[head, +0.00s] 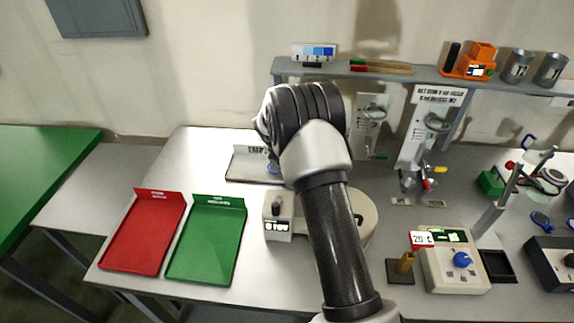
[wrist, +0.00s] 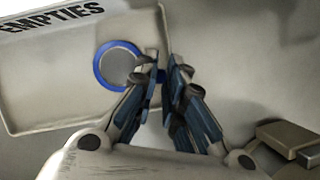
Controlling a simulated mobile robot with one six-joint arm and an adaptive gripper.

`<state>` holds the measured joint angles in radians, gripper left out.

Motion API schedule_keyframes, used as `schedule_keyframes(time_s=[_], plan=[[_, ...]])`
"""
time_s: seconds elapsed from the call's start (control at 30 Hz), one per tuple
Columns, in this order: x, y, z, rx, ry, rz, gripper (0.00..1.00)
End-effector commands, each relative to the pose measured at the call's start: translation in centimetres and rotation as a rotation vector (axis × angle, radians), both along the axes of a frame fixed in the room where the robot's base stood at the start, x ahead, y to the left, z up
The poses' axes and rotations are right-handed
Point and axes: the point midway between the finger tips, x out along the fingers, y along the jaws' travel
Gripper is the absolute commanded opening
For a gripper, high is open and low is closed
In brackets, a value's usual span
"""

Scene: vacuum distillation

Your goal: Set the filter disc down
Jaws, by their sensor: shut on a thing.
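The filter disc, a grey round face with a blue rim (wrist: 118,66), shows in the wrist view. My gripper (wrist: 163,66) is shut on the disc's right edge. The disc is over the right part of a pale tray labelled EMPTIES (wrist: 45,95); I cannot tell whether it touches the tray floor. In the head view the tray (head: 240,171) is at the back of the bench, left of my arm. A bit of the disc's blue rim (head: 273,168) shows there beside my arm, which hides my gripper.
A red tray (head: 143,240) and a green tray (head: 207,245) stand at the front left of the bench. A round-based device (head: 278,228) stands close in front, partly behind my arm. A shelf (head: 400,75) runs along the back; instruments (head: 455,262) crowd the right.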

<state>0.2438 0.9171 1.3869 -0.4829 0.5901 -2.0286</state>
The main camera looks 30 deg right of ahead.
Motion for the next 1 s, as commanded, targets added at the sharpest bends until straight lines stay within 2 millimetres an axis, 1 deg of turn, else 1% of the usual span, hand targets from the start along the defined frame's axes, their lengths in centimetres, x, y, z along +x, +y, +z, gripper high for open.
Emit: schedule_keyframes(time_s=[0.33,0.9,0.93,1.0], plan=[[0.0,0.0,0.0,-0.001,-0.001,0.0,0.0],[0.0,0.0,-1.1,0.0,0.0,0.0,0.0],[0.0,0.0,-1.1,0.0,0.0,0.0,0.11],[0.0,0.0,-1.0,-0.001,-0.001,0.0,0.15]])
